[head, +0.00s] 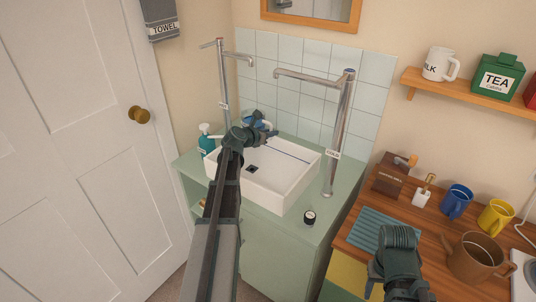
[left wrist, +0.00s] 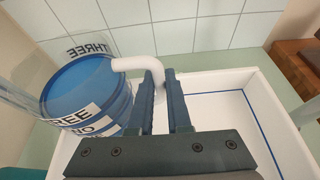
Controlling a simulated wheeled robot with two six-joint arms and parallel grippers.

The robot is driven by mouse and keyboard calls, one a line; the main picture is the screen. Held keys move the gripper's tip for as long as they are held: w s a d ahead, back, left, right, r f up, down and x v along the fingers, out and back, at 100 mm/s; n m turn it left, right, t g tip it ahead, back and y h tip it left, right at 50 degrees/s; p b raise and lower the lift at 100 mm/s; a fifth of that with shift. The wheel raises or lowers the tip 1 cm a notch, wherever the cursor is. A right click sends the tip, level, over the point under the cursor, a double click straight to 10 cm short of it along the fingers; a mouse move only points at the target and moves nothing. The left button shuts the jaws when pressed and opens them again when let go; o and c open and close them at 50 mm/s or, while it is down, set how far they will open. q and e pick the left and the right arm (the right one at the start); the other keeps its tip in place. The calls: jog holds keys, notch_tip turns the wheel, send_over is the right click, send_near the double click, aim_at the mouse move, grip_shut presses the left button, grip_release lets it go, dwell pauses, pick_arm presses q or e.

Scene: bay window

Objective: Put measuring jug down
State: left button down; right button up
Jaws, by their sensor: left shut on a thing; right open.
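The measuring jug (left wrist: 85,90) is clear with blue inside, a white handle and labels, one reading THREE. In the head view the jug (head: 256,121) is small and partly hidden behind my left gripper (head: 268,131), at the back left of the white basin. In the left wrist view my left gripper (left wrist: 160,95) is shut on the jug's white handle (left wrist: 140,63), with the jug to its left. I cannot tell whether the jug's base touches anything. My right gripper (head: 398,238) is open over the wooden counter, by the blue ribbed mat.
The white basin (head: 300,178) sits on a green cabinet top (head: 290,222). Tall taps rise at left (head: 222,85) and right (head: 341,130). A teal soap bottle (head: 206,142) stands left of the basin. A brown jug (head: 474,258) and mugs stand on the wooden counter.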

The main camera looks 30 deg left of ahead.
pick_arm(q)
jog(key=shift+f+b, duration=3.1)
jog(key=shift+f, duration=0.6)
pick_arm(e)
notch_tip(320, 180, down, 7)
jog(key=shift+f, duration=0.15)
pick_arm(q)
jog(key=shift+f, duration=0.15)
jog(key=c, duration=0.9)
grip_release()
jog(key=shift+o, duration=0.2)
pick_arm(e)
jog(key=shift+f, duration=0.15)
pick_arm(q)
jog(key=shift+s+r, duration=0.1)
jog(key=shift+r, duration=0.25)
jog(key=d+p+v, duration=0.1)
jog(key=p+v, duration=0.3)
jog(key=v, duration=0.7)
jog(key=shift+s+a+p, duration=0.3)
jog(key=shift+s+a, duration=0.05)
jog(key=shift+a, duration=0.15)
pick_arm(e)
notch_tip(320, 180, up, 5)
jog(key=shift+f, duration=0.1)
